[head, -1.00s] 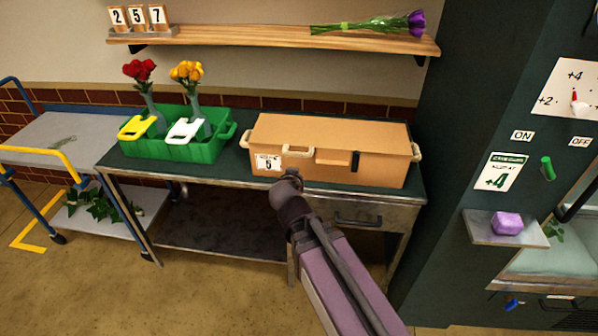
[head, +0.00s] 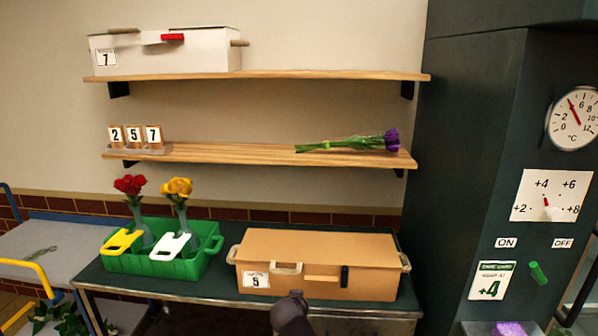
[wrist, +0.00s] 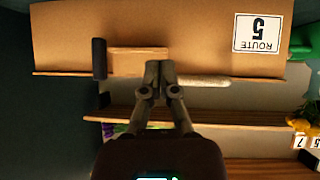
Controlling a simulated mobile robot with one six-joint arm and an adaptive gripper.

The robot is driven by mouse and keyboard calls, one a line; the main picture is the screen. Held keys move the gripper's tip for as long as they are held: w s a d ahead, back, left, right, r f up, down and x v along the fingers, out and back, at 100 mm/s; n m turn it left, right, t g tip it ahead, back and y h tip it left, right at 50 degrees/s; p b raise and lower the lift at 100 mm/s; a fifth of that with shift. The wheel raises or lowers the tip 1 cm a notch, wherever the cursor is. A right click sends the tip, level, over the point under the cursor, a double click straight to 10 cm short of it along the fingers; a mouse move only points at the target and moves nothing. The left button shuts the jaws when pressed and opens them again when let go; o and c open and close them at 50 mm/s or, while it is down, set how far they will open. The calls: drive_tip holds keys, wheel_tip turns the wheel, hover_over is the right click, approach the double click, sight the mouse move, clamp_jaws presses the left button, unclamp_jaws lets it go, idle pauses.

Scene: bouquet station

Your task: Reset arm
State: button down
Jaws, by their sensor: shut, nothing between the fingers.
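My gripper is mostly out of the head view, where only a dark part of my arm (head: 290,312) shows at the bottom, in front of the tan box. In the wrist view my gripper (wrist: 158,66) has its two fingers together, with nothing between them. The fingers overlap the front of the tan box (wrist: 85,28) in that picture; I cannot tell whether they touch it. In the head view the tan box (head: 330,248) is closed on the dark table, with a "5" label (head: 256,280) and a dark latch.
A green crate (head: 150,265) holds red roses (head: 130,185) and yellow roses (head: 177,187) in vases. A white box (head: 190,55) marked 7 sits on the upper shelf. A dark cabinet (head: 465,150) stands right, a cart (head: 38,250) left.

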drive_tip(key=s+d+f+g+y+p, duration=0.1)
drive_tip(key=s+d+g+p, duration=0.1)
drive_tip(key=s+d+g, duration=0.3)
drive_tip(key=s+d+f+n+g+y+p, duration=0.1)
drive_tip(key=s+d+g, duration=0.4)
drive_tip(key=d, duration=0.7)
drive_tip(key=shift+s+f+p, duration=0.5)
drive_tip(key=shift+s+p, duration=0.05)
drive_tip(key=shift+s, duration=0.15)
